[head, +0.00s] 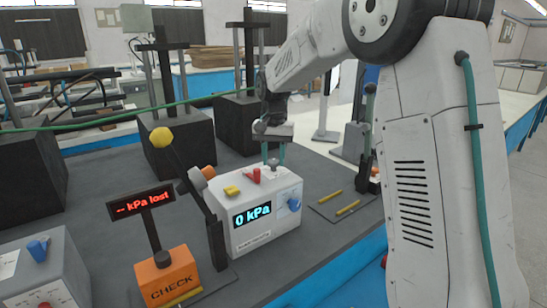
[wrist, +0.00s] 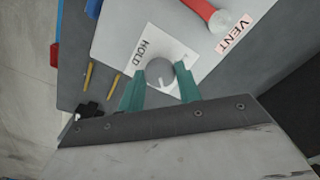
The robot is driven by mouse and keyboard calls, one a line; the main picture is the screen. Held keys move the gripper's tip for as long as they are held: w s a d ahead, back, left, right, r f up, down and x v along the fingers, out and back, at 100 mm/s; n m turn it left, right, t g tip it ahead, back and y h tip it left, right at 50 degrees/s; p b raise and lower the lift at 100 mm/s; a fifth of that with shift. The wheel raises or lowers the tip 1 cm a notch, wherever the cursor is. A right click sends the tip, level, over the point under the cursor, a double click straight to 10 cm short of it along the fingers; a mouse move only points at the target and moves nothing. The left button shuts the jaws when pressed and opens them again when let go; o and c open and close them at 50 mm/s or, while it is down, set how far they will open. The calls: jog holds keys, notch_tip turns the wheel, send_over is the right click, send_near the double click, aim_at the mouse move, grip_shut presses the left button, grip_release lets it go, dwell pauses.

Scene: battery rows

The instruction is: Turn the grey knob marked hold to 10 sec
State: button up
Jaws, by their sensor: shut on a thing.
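The grey knob (wrist: 160,70) sits on a white label marked HOLD (wrist: 143,50) on top of the white box (head: 262,230). The teal fingers of my gripper (wrist: 162,74) are shut on the knob, one on each side of it. In the head view my gripper (head: 273,157) points down at the box top from above, and the small knob (head: 273,163) shows between the fingertips. The scale marks around the knob are too small or hidden to read, so its setting cannot be told.
A red lever (wrist: 205,12) lies beside the VENT label (wrist: 233,32). The box front has a "0 kPa" display (head: 252,214) and a blue knob (head: 294,204). A yellow button (head: 231,190) is on top. An orange CHECK box (head: 167,278) stands left.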

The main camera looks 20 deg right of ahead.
aim_at(273, 161)
jog(key=shift+r, duration=0.1)
jog(key=o, duration=1)
notch_tip(273, 161, up, 8)
jog(key=shift+f, duration=0.1)
dwell(0.3)
jog(key=s+f+n, duration=0.1)
jog(key=s+f, duration=0.1)
jog(key=shift+s+a+f+n+g, duration=0.1)
jog(key=shift+s+f+n+g, duration=0.2)
jog(key=shift+f, duration=0.1)
jog(key=s+a+f+n+t, duration=0.1)
jog(key=s+a+n, duration=0.1)
jog(key=s, duration=1.6)
jog(key=s+a+f+n+t, duration=0.1)
jog(key=s+a+n, duration=0.1)
jog(key=s, duration=1.6)
jog(key=shift+s+n, duration=0.4)
jog(key=shift+n, duration=0.2)
